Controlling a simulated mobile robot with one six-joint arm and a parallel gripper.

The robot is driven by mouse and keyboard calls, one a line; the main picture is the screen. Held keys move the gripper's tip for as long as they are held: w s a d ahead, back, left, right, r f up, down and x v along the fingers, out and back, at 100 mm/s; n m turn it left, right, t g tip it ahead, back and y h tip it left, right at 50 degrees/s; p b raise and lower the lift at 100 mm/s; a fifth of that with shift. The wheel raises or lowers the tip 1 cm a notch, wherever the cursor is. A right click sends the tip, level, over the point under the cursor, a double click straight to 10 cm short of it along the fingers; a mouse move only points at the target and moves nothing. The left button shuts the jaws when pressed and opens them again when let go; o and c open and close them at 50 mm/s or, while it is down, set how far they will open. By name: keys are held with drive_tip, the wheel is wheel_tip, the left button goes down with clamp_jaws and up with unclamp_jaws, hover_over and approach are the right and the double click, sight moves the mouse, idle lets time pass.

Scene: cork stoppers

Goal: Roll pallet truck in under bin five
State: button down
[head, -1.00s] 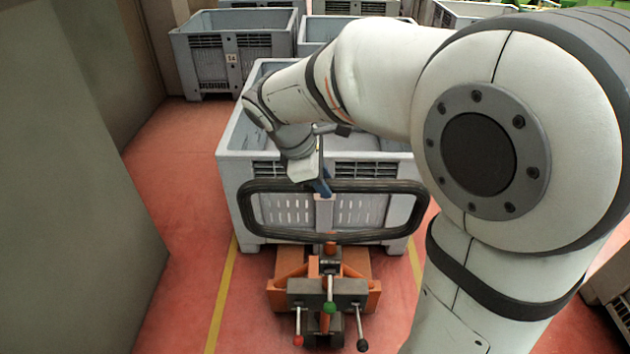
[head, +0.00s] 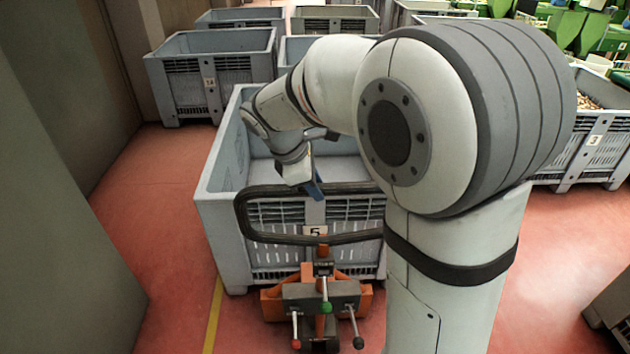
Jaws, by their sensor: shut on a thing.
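The pallet truck (head: 320,297) stands in front of bin five, with an orange body, a grey block and several levers with coloured knobs. Its black loop handle (head: 262,238) rises before the bin's near wall. Bin five (head: 222,222) is a grey open bin with a "5" label; it looks empty where its inside shows. My gripper (head: 316,190) is shut on the top bar of the handle. My arm hides the bin's right side and the handle's right end. The forks are out of sight, and I cannot tell how far they reach under the bin.
A grey wall (head: 60,230) runs along the left. Bin 14 (head: 190,85) and other grey bins stand behind. Bin 3 (head: 590,150), holding cork-coloured pieces, is at the right. Red floor (head: 150,200) is clear left of bin five, with a yellow line.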

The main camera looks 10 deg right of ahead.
drive_tip(key=shift+w, duration=0.4)
drive_tip(key=c, duration=1.5)
unclamp_jaws()
drive_tip(key=o, duration=0.4)
drive_tip(key=shift+w, duration=0.2)
drive_tip(key=shift+s, duration=0.1)
drive_tip(key=b+v, duration=0.1)
drive_tip(key=v, duration=0.6)
drive_tip(key=shift+s+a+r, duration=0.1)
drive_tip(key=shift+a+r, duration=0.05)
drive_tip(key=shift+r, duration=0.25)
drive_tip(key=shift+s, duration=0.1)
